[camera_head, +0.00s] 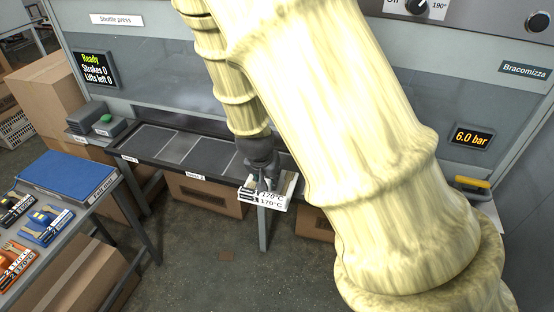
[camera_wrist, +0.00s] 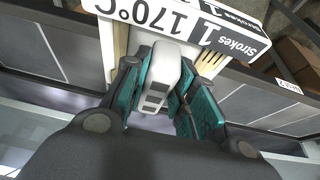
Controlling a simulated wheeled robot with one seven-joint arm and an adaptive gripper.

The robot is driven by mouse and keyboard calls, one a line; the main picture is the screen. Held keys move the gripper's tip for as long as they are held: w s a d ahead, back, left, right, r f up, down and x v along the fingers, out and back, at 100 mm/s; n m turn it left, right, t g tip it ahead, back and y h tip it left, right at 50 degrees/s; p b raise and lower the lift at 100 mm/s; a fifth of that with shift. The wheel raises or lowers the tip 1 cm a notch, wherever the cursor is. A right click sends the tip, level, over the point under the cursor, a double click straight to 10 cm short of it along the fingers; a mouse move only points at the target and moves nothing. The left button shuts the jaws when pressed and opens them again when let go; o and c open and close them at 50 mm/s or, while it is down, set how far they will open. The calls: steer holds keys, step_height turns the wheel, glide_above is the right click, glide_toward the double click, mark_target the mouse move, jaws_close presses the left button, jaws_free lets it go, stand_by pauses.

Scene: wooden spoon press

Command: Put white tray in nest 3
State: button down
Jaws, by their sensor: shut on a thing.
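The white tray (camera_head: 276,202) is in my gripper (camera_head: 265,180) at the front of the press ledge in the head view. Its front label reads 170°C, and in the wrist view the tray's label (camera_wrist: 185,22) also reads Strokes 1. In the wrist view the teal fingers of my gripper (camera_wrist: 160,92) are closed on both sides of the tray's white handle (camera_wrist: 160,75). Light wooden pieces show beside the handle. The ledge (camera_head: 150,160) holds a row of grey nest plates. I cannot make out nest 3's label; the arm and tray cover part of the row.
A green button (camera_head: 106,118) is left of the ledge. A yellow handle (camera_head: 472,183) is at the right. Cardboard boxes (camera_head: 205,195) stand below the ledge.

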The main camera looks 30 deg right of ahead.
mark_target(282, 174)
steer(key=d, duration=0.1)
steer(key=d+p, duration=0.1)
steer(key=d, duration=0.1)
steer(key=w+d+r, duration=0.1)
steer(key=d, duration=0.1)
steer(key=shift+p, duration=0.35)
steer(key=w+d, duration=0.1)
steer(key=w, duration=0.1)
steer(key=w+d+f+p, duration=0.1)
steer(key=w+d, duration=0.1)
steer(key=w+d+p, duration=0.1)
steer(key=w+d, duration=0.1)
steer(key=shift+w+d+f, duration=0.1)
steer(key=shift+d+f, duration=0.05)
steer(key=shift+f, duration=0.2)
steer(key=shift+d+p, duration=0.25)
steer(key=shift+p, duration=0.05)
steer(key=shift+w+a+f+p, duration=0.1)
steer(key=shift+w+f+p, duration=0.15)
steer(key=shift+f, duration=0.25)
steer(key=shift+s+f+p, duration=0.2)
steer(key=shift+f+p, duration=0.5)
steer(key=shift+f, duration=0.35)
steer(key=shift+w+f, duration=0.15)
steer(key=shift+f, duration=0.15)
steer(key=c, duration=1.2)
jaws_free()
steer(key=shift+f, duration=0.1)
steer(key=shift+o, duration=0.2)
